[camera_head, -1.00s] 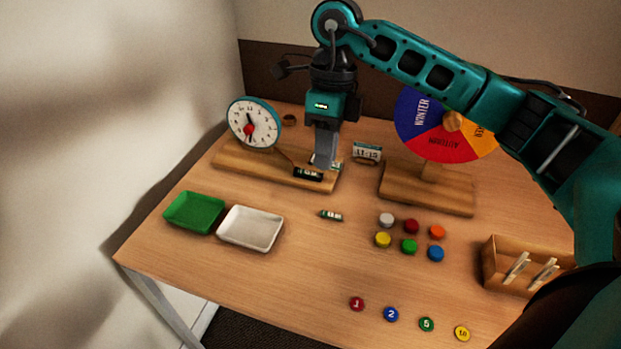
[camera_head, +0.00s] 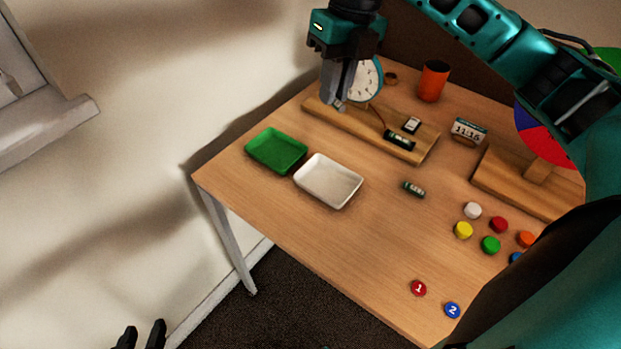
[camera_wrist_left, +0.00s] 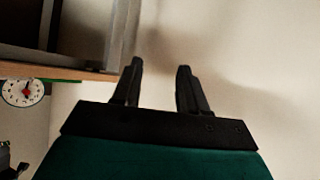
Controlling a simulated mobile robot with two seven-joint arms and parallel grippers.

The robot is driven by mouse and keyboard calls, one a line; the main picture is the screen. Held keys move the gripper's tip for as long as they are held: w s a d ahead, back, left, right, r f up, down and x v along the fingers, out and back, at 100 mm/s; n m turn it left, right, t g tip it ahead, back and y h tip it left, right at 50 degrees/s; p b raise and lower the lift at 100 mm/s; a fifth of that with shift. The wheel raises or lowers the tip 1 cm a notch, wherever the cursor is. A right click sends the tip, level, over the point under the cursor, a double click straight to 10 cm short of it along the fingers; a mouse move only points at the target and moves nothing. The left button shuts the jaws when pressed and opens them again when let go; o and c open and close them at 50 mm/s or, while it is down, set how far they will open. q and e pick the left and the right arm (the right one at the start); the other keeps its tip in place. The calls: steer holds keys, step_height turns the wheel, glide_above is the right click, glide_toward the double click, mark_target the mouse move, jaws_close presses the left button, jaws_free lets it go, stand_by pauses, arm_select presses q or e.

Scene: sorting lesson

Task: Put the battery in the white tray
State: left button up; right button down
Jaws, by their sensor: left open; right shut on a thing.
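The white tray (camera_head: 346,200) is empty on the table, right of a green tray (camera_head: 276,150). A small green-and-white battery (camera_head: 414,189) lies on the table right of the white tray. Another battery-like cylinder sits in a black holder (camera_head: 399,140) on the clock's wooden base. My right gripper (camera_head: 338,103) is above the left part of that base, in front of the clock, shut on a small pale thing mostly hidden by its fingers. I cannot tell what it is. My left gripper (camera_head: 140,336) is open and empty at the bottom left; its spread fingers show in the left wrist view (camera_wrist_left: 157,88).
The clock (camera_head: 366,80) stands on the wooden base (camera_head: 345,121). An orange cup (camera_head: 433,81), a small date sign (camera_head: 468,131) and a colour wheel (camera_head: 540,135) stand behind. Several coloured discs lie right. The table around the white tray's front is clear.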

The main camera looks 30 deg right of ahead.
steer(key=b, duration=0.2)
glide_above(326, 183)
steer(key=f, duration=1.5)
steer(key=shift+d+f, duration=0.25)
steer(key=shift+d, duration=0.05)
step_height(326, 183, down, 4)
steer(key=shift+r+b, duration=0.1)
steer(key=shift+b, duration=0.45)
steer(key=shift+f, duration=0.35)
arm_select(q)
steer(key=shift+w+d+f, duration=0.1)
steer(key=shift+d+f, duration=0.1)
steer(key=shift+f, duration=0.2)
steer(key=shift+w+d+f, duration=0.1)
steer(key=shift+d+f, duration=0.05)
steer(key=shift+f, duration=0.25)
arm_select(e)
steer(key=shift+f, duration=0.15)
arm_select(q)
steer(key=shift+d+f, duration=0.1)
steer(key=shift+f, duration=0.05)
arm_select(e)
steer(key=c, duration=1.1)
jaws_free()
steer(key=shift+c, duration=0.2)
